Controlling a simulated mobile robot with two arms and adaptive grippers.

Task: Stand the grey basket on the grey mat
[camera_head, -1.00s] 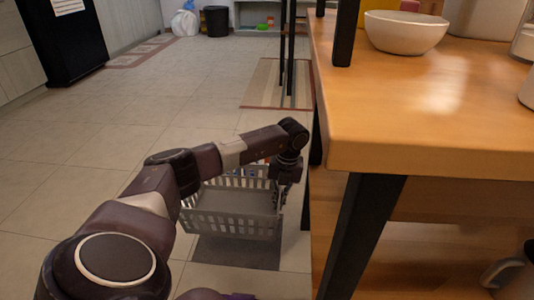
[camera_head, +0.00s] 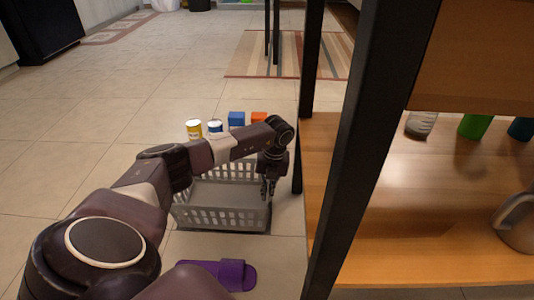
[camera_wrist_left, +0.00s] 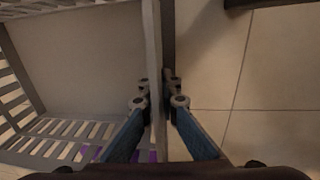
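The grey basket (camera_head: 222,207) is a slatted, open-topped basket, upright and empty as far as I can see, low at the floor beside the table. My left gripper (camera_head: 268,186) is at its right side. In the left wrist view the basket rim (camera_wrist_left: 155,45) runs between the two blue fingers of my left gripper (camera_wrist_left: 158,92), which are closed on it. A dark strip of the grey mat (camera_wrist_left: 169,35) shows along the basket's outer side; the rest is hidden below the basket. I cannot tell for sure whether the base touches it. My right gripper is out of view.
A purple slipper (camera_head: 232,273) lies in front of the basket. Black table legs (camera_head: 352,150) and a wooden shelf (camera_head: 400,240) stand to the right.

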